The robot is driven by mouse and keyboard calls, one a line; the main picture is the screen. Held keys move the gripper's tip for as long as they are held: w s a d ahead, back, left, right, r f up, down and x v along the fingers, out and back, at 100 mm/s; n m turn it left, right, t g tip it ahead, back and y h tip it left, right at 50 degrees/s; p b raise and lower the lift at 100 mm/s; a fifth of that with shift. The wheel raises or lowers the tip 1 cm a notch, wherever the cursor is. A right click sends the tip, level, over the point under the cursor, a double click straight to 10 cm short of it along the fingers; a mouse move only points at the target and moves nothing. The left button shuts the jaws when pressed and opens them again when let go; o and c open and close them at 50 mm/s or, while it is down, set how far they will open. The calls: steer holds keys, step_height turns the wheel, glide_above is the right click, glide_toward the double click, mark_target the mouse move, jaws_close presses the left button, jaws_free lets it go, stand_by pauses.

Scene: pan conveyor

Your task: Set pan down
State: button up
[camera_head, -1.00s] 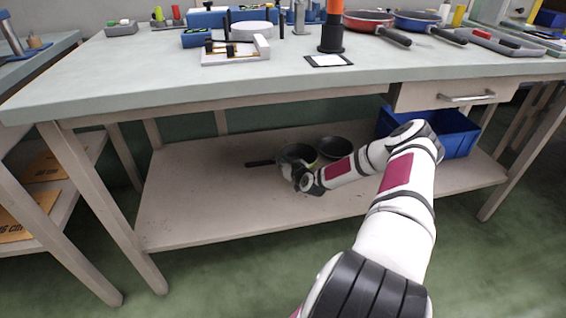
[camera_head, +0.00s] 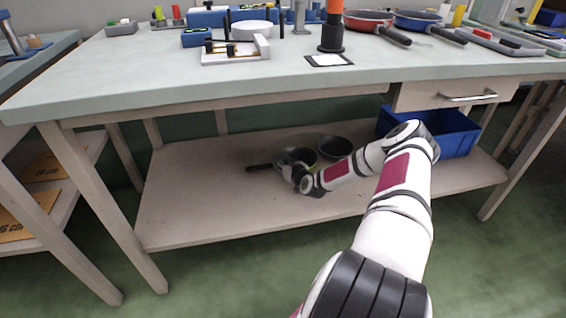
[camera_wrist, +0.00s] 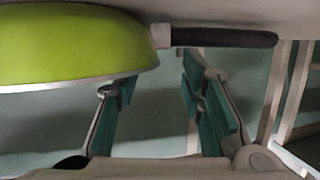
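The pan (camera_head: 294,156) rests on the lower shelf of the workbench in the head view, its dark handle (camera_head: 259,167) pointing left. In the wrist view its lime-green side (camera_wrist: 70,45) fills the upper left, and the dark handle (camera_wrist: 225,38) runs right, close to the shelf surface. That view looks upside down, with the shelf at the top. My gripper (camera_wrist: 148,90) has its green-padded fingers spread wide with nothing between them. The handle lies beyond the fingertips, apart from them. In the head view my wrist hides the pan's near side and the fingers.
A second dark pan (camera_head: 335,147) stands just right and behind on the shelf (camera_head: 200,205). A blue crate (camera_head: 455,135) is farther right. The shelf's left part is clear. The tabletop (camera_head: 130,75) above and the legs bound the space.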

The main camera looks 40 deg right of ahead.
steer(key=shift+r, duration=0.1)
steer(key=shift+r, duration=0.25)
steer(key=p+v, duration=0.4)
steer(key=v, duration=0.8)
steer(key=shift+r, duration=0.3)
